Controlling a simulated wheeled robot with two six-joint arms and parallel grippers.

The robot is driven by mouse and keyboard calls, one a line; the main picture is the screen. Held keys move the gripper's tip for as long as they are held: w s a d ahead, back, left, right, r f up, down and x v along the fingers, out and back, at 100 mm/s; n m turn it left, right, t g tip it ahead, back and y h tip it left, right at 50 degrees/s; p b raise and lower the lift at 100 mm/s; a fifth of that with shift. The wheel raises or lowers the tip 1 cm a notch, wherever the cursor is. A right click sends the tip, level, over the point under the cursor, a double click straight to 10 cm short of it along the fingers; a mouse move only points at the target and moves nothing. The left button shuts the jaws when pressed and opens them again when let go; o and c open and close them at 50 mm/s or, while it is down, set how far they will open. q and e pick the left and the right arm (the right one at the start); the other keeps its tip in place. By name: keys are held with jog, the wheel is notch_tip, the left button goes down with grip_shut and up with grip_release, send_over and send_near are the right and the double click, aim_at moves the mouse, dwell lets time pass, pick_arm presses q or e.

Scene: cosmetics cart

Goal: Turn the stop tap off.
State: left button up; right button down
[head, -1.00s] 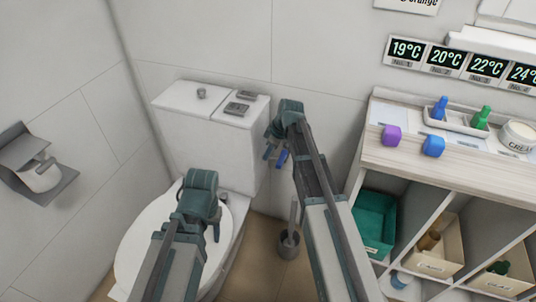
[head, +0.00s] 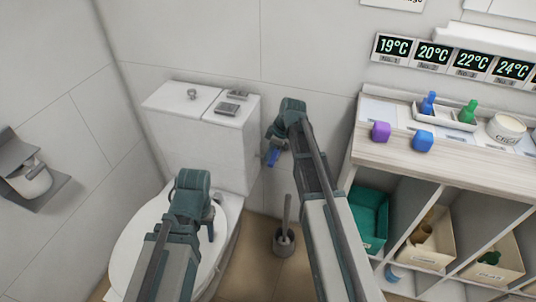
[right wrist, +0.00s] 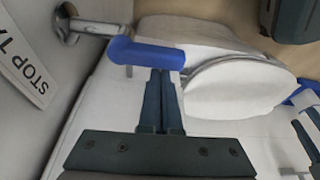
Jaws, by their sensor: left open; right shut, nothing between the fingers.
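The stop tap has a blue lever handle (right wrist: 145,52) on a metal stem (right wrist: 90,27) coming out of the wall. In the right wrist view the lever extends to the right, across the picture. In the head view the blue handle (head: 272,157) shows just right of the toilet tank. My right gripper (right wrist: 161,73) is shut and empty, its fingertips right at the lever's near edge; I cannot tell whether they touch. It also shows in the head view (head: 276,148). My left gripper (head: 210,225) is open over the toilet lid, away from the tap.
A sign reading "STOP" (right wrist: 25,65) is on the wall beside the tap. The toilet tank (head: 195,135) and lid (head: 150,235) are left of my right arm. A toilet brush (head: 285,240) stands on the floor below. The cosmetics cart (head: 450,170) is on the right.

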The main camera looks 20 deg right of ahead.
jog(key=shift+s+d+n, duration=0.15)
jog(key=shift+d+n, duration=0.05)
jog(key=shift+n, duration=0.3)
jog(key=n, duration=0.1)
jog(key=d+n+g, duration=0.1)
jog(key=n, duration=0.1)
jog(key=s+n, duration=0.1)
jog(key=shift+d+n+g+y, duration=0.3)
jog(key=shift+g, duration=0.1)
jog(key=shift+w+d, duration=0.2)
jog(key=shift+d, duration=2.25)
jog(key=shift+w+d, duration=0.2)
jog(key=shift+d, duration=0.1)
